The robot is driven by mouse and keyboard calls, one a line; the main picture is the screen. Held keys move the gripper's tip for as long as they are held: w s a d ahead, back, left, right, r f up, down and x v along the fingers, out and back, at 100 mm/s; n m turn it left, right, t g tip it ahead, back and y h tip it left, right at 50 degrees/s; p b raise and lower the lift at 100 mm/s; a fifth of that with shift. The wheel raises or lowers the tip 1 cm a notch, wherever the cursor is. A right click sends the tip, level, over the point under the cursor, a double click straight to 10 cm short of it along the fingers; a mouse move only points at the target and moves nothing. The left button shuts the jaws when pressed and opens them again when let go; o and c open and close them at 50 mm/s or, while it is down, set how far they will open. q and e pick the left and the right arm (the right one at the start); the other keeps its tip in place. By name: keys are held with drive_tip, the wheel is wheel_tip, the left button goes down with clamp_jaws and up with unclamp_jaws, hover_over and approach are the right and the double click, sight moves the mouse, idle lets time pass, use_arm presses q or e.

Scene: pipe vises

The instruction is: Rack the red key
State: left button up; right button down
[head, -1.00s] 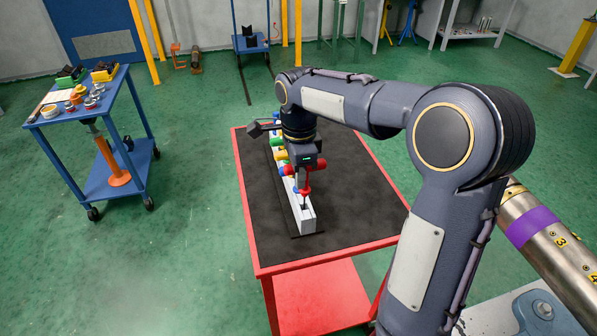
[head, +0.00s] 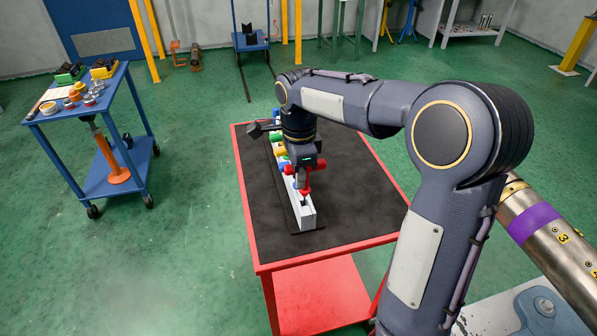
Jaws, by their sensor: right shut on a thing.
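The red key (head: 305,189) hangs below my right gripper (head: 304,178), which is shut on it. The key is over the near part of a long pale grey rack (head: 305,213) on the black-topped table. Its lower end is at or close to the rack's top; I cannot tell whether it is inside a slot. Blue, green and yellow keys (head: 280,150) stand along the rack farther back, partly hidden by my right arm. My left gripper is not in view.
The rack lies on a red table with a black mat (head: 346,205), whose right side is bare. A blue trolley (head: 92,100) with jars and small boxes stands at the left. Green floor is clear between them. My right arm covers much of the right.

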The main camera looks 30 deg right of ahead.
drive_tip(key=shift+f+b, duration=1.4)
drive_tip(key=shift+f, duration=0.85)
idle(0.9)
drive_tip(key=shift+f, duration=0.1)
idle(0.8)
drive_tip(key=c, duration=1.2)
unclamp_jaws()
wheel_tip(320, 180, up, 8)
drive_tip(key=shift+f+p, duration=0.1)
drive_tip(key=shift+p, duration=0.6)
